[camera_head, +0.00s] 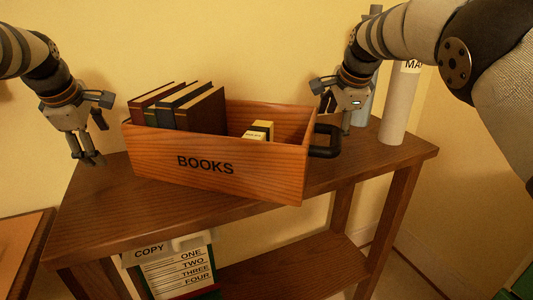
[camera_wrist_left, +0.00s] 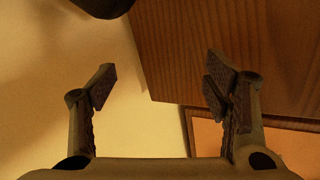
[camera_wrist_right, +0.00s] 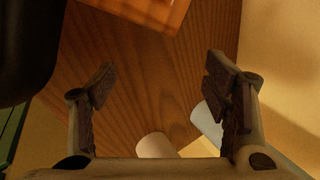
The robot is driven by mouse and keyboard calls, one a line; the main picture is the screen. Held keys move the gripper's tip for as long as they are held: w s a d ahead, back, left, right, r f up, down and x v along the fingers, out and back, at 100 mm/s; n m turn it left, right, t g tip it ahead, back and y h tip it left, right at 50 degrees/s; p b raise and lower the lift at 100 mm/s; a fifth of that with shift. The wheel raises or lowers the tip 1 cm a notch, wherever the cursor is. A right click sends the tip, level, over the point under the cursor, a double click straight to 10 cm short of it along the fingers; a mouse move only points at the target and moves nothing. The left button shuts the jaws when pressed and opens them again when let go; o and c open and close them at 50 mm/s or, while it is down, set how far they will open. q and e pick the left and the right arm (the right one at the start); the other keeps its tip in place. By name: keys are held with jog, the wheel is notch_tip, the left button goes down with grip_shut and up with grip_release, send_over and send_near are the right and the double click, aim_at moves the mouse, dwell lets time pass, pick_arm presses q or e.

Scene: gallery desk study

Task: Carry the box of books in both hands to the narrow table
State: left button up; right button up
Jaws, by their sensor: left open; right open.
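The wooden box (camera_head: 270,177) marked BOOKS rests on the narrow wooden table (camera_head: 110,205), set at an angle, its front right corner near the front edge. Several books (camera_head: 200,108) stand in its left part, and a small yellow and white item (camera_head: 260,130) lies to the right. A dark handle (camera_head: 325,141) shows on its right end. My left gripper (camera_head: 94,160) is open and empty, left of the box and apart from it. My right gripper (camera_head: 336,124) is open and empty, behind and above the right handle. The box's left handle is hidden.
A pale cylinder (camera_head: 397,110) marked with letters stands at the table's right end, with a bluish one (camera_head: 363,105) beside it, close to my right gripper. A COPY sign (camera_head: 172,265) stands below the tabletop. Another wooden surface (camera_head: 22,245) is at the left edge.

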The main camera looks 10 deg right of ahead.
jog(key=shift+s+r, duration=0.1)
jog(key=shift+r, duration=0.25)
pick_arm(q)
jog(key=v, duration=1.2)
pick_arm(e)
jog(key=v, duration=1.1)
pick_arm(q)
jog(key=shift+f, duration=0.1)
pick_arm(e)
jog(key=shift+s+r, duration=0.1)
jog(key=shift+s, duration=0.1)
